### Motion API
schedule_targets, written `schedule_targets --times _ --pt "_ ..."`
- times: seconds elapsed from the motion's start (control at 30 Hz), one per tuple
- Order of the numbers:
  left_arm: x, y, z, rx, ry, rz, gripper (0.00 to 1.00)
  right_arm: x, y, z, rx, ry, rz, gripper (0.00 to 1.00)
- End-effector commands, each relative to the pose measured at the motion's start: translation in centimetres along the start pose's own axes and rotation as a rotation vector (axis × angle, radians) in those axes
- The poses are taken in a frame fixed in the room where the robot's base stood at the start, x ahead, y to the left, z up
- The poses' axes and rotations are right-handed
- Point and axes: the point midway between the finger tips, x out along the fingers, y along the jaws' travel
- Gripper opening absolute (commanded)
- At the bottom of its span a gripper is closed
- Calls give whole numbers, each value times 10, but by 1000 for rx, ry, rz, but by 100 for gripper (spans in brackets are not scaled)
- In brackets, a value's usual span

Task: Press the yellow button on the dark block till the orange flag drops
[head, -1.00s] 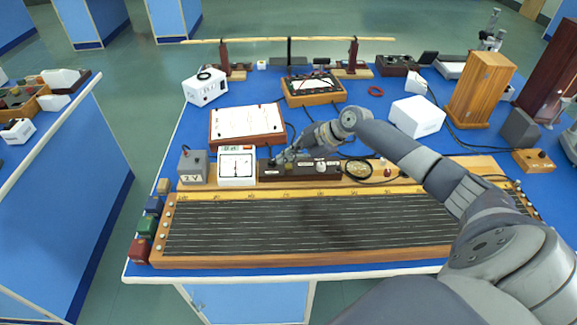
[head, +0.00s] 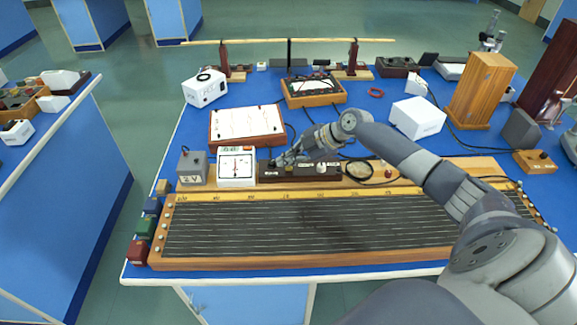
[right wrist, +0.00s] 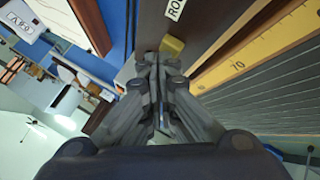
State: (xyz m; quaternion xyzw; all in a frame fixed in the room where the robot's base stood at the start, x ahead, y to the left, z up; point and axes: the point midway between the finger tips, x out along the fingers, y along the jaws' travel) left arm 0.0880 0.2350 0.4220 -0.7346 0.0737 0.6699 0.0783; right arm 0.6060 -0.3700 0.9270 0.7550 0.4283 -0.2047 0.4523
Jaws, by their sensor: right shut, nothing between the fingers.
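The dark block (head: 305,173) is a long low box on the bench, behind the slotted board and right of a white meter (head: 237,178). The yellow button (right wrist: 172,45) shows on the block in the right wrist view, just beyond my right fingertips. My right gripper (head: 276,162) is shut and empty, low over the block's left end; it also shows in the right wrist view (right wrist: 158,60). I cannot tell whether the tips touch the button. A small orange-red patch (head: 248,149) shows at the top of the meter; I cannot tell whether it is the flag.
The long wire board (head: 330,263) with a yellow scale fills the bench front. A grey box (head: 192,168) stands left of the meter. A chart board (head: 246,124) lies behind. A white box (head: 418,117) and wooden cabinet (head: 481,90) stand right. Black cable loops lie near my forearm.

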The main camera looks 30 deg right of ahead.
Motion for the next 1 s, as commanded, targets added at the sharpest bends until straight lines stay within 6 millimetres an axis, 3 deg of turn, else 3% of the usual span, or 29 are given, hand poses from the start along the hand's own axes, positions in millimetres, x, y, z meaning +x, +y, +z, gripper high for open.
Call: schedule_targets --times 0.67,1.0 --pt "4 0 0 0 0 0 40 3 -3 2 0 0 -2 0" --pt "-3 0 0 0 0 0 40 -8 6 -5 0 -1 -1 0"
